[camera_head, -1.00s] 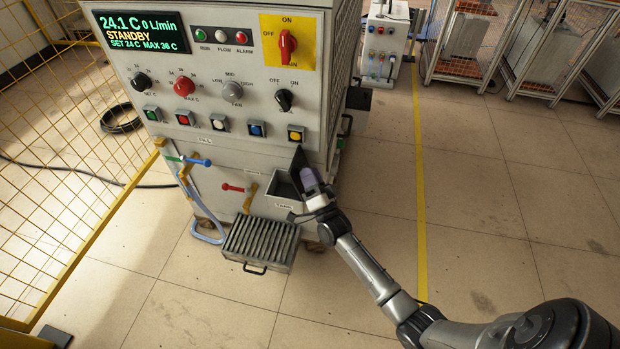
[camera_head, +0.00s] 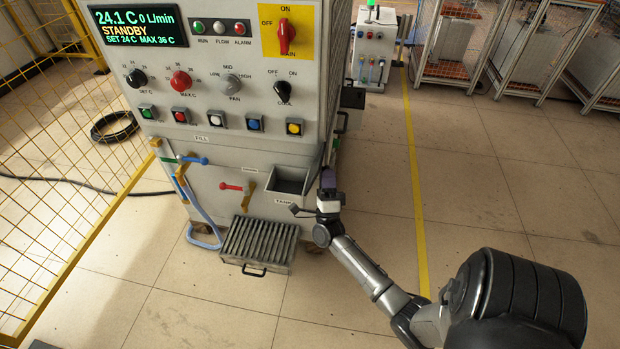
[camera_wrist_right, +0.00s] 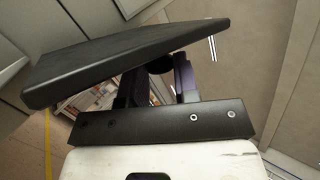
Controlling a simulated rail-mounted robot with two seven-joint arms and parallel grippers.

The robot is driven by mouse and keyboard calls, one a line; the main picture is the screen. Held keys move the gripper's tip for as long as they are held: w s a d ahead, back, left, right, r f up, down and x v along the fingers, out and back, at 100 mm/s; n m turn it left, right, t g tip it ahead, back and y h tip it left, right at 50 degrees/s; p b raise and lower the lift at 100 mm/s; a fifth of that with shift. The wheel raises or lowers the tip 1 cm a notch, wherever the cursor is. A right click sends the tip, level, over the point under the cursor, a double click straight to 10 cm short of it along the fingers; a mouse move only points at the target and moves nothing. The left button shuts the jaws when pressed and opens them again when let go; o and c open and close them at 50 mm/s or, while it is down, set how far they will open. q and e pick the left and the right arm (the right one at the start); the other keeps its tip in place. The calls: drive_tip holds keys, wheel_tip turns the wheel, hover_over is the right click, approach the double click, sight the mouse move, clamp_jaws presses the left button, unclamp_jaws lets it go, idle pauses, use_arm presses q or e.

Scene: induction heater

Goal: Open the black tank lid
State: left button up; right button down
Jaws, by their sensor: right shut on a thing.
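The black tank lid (camera_wrist_right: 130,60) is a flat dark plate that spans the upper left of the right wrist view. In the head view it is nearly edge-on at the right side of the tank, partly hidden by my gripper. The grey tank (camera_head: 288,187) on the cabinet's lower front has its top uncovered and its dark inside shows. My right gripper (camera_head: 328,180) is at the tank's right side. In the right wrist view its fingers (camera_wrist_right: 160,82) are shut on a dark part at the lid's edge. My left gripper is not in view.
A ribbed grey tray with a handle (camera_head: 259,245) lies on the floor below the tank. Red (camera_head: 232,187) and blue (camera_head: 192,160) valve levers are left of the tank. A yellow mesh fence (camera_head: 70,170) stands at left.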

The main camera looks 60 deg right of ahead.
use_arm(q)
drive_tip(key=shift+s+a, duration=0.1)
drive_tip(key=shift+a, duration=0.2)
use_arm(e)
drive_tip(key=shift+m+g, duration=0.4)
drive_tip(key=c, duration=0.9)
unclamp_jaws()
drive_tip(key=shift+f, duration=0.15)
use_arm(q)
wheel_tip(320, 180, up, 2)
drive_tip(key=shift+p, duration=1)
use_arm(e)
drive_tip(key=v, duration=1.3)
drive_tip(key=shift+s+a+f, duration=0.1)
drive_tip(key=shift+a+f, duration=0.05)
drive_tip(key=shift+f, duration=0.2)
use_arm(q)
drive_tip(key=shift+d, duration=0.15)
